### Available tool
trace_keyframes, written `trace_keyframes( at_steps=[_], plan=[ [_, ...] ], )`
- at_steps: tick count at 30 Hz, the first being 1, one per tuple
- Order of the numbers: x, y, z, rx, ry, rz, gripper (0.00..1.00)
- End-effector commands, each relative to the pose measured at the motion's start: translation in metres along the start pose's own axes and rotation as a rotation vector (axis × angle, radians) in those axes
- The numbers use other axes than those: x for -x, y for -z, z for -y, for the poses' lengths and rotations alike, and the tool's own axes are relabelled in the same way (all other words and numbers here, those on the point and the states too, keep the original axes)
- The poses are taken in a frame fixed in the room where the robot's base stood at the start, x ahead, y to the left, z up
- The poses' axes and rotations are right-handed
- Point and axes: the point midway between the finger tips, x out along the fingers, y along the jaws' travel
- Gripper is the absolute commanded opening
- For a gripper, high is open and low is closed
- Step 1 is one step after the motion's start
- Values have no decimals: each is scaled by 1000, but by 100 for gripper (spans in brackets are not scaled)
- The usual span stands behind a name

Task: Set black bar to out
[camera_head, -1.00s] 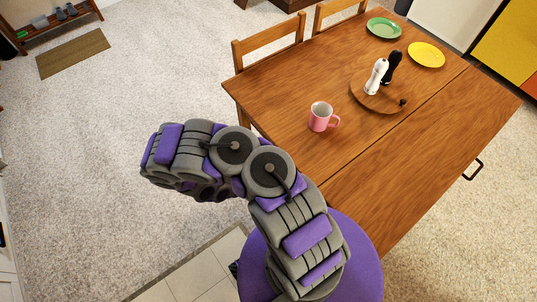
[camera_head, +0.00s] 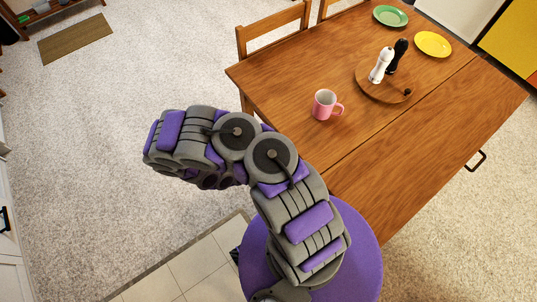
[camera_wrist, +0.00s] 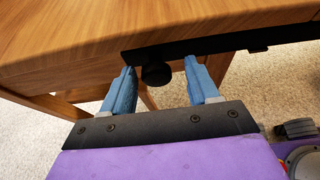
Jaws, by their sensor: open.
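A long black bar (camera_wrist: 225,42) runs along under the wooden table's edge in the wrist view. A round black knob (camera_wrist: 157,75) hangs just below the bar near its left end. My gripper (camera_wrist: 159,66) is open, with its two blue fingers apart. The knob appears between the fingers, with a gap on each side; I cannot tell its exact depth. In the head view a black handle (camera_head: 476,161) sticks out from the table's right side; I cannot tell whether it belongs to the same bar. My fingers cannot be made out in the head view.
The wooden table (camera_head: 300,78) holds a pink mug (camera_head: 323,105), a round board (camera_head: 372,92) with white and black mills, a green plate (camera_head: 390,16) and a yellow plate (camera_head: 432,44). Chairs (camera_head: 272,28) stand behind it. Carpet left of the table is clear.

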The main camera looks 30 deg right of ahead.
Motion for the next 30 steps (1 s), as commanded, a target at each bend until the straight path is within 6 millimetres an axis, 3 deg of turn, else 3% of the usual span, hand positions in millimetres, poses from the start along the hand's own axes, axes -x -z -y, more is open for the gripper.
trace_keyframes(
  at_steps=[8,30],
  plan=[
    [16,-1,-1,-1,-3,1,60],
    [152,0,-1,0,-3,-1,60]
  ],
)
